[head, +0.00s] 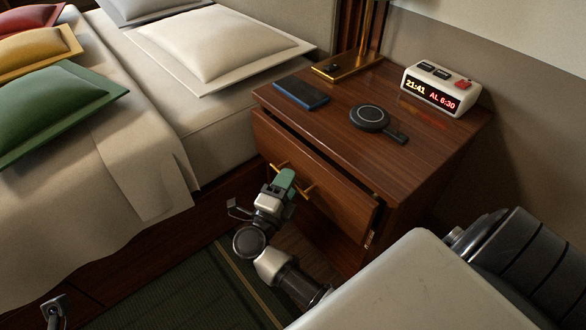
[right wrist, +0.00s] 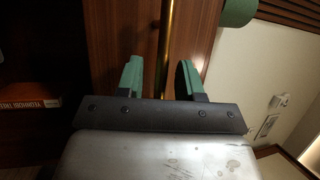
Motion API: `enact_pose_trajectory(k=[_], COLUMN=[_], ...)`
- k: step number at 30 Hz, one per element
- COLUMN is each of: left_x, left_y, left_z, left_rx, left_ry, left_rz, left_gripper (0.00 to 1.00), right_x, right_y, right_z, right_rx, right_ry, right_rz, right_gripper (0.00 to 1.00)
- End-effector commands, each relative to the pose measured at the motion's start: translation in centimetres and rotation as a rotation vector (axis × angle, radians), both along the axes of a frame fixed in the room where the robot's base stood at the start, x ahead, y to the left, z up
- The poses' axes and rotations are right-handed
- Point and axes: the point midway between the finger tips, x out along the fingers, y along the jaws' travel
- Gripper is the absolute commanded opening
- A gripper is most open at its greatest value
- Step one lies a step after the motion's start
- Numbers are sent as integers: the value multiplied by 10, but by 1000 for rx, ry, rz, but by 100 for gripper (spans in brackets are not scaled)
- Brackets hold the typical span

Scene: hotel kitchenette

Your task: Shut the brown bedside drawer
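The brown bedside drawer (head: 335,188) in the nightstand stands partly pulled out, with a dark gap along its top edge. Its front carries a brass bar handle (head: 309,190), which also shows upright in the right wrist view (right wrist: 166,40). My right gripper (head: 284,181) is at the handle, in front of the drawer face. In the right wrist view its two green fingers (right wrist: 160,80) are apart, one on each side of the bar, with space between. I cannot tell whether either touches the drawer front.
The nightstand top (head: 330,125) holds a dark phone (head: 301,94), a round black charger (head: 370,118), a lamp base (head: 347,66) and a clock (head: 436,90). The bed (head: 150,130) stands close on the left. A dark green mat (head: 190,290) lies on the floor.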

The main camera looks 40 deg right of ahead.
Motion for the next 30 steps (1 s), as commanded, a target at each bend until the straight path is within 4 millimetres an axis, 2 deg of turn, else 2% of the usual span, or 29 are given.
enact_pose_trajectory(k=[11, 18, 26, 30], left_x=[0, 0, 0, 0], left_y=[0, 0, 0, 0], left_z=[0, -1, -1, 8], left_rx=[1, 2, 2, 2], left_ry=[1, 3, 6, 7], left_rz=[-1, -1, -1, -1], left_gripper=[0, 0, 0, 0], right_x=[0, 0, 0, 1], right_y=[-1, -1, -2, -22], right_z=[1, 1, 1, 3], right_rx=[0, 0, 0, -3], right_ry=[1, 1, 1, 3], right_rz=[0, 0, 0, -3], right_gripper=[36, 0, 0, 0])
